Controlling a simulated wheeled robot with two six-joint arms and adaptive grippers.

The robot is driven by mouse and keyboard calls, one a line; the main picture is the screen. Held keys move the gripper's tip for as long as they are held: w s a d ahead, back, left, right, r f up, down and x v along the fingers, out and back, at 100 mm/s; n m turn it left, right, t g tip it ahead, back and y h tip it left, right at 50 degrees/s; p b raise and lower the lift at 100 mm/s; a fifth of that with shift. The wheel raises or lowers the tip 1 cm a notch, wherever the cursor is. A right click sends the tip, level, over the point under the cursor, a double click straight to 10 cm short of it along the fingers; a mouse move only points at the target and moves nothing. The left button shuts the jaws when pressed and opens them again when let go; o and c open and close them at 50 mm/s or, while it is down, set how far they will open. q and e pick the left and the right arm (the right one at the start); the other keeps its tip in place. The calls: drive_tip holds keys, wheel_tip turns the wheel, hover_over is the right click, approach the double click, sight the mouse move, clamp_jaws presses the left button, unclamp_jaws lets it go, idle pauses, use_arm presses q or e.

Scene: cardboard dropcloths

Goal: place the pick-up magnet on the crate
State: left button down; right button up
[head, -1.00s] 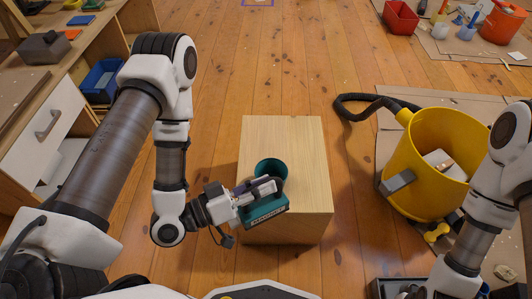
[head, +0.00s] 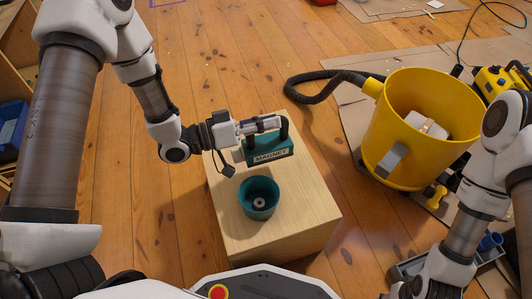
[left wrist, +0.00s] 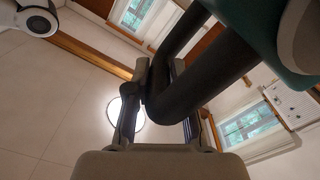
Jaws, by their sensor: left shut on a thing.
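The pick-up magnet (head: 268,151) is a teal block with a MAGNET label and a black handle. My left gripper (head: 266,124) is shut on that handle. In the left wrist view the black handle (left wrist: 205,75) runs between the fingers, with part of the teal body at the upper right. The crate (head: 300,195) is a pale wooden box on the floor. In the head view, the magnet appears over the far part of its top; I cannot tell whether they touch. My right arm shows at the lower right, but its gripper is out of the picture.
A teal cup (head: 259,199) stands on the crate, just nearer than the magnet. A yellow bucket (head: 400,140) with a black hose (head: 310,88) stands to the right. The crate's right part is bare. A blue bin (head: 10,130) is at the left.

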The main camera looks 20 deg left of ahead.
sight(279, 140)
use_arm(q)
wheel_tip(279, 140, down, 7)
drive_tip(key=b, duration=0.3)
drive_tip(key=shift+f+b, duration=0.2)
drive_tip(key=shift+b, duration=0.1)
drive_tip(key=shift+r, duration=0.15)
drive_tip(key=c, duration=1.4)
unclamp_jaws()
drive_tip(key=o, duration=0.4)
drive_tip(key=shift+r, duration=0.1)
drive_tip(key=p+v, duration=0.6)
drive_tip(key=v, duration=0.6)
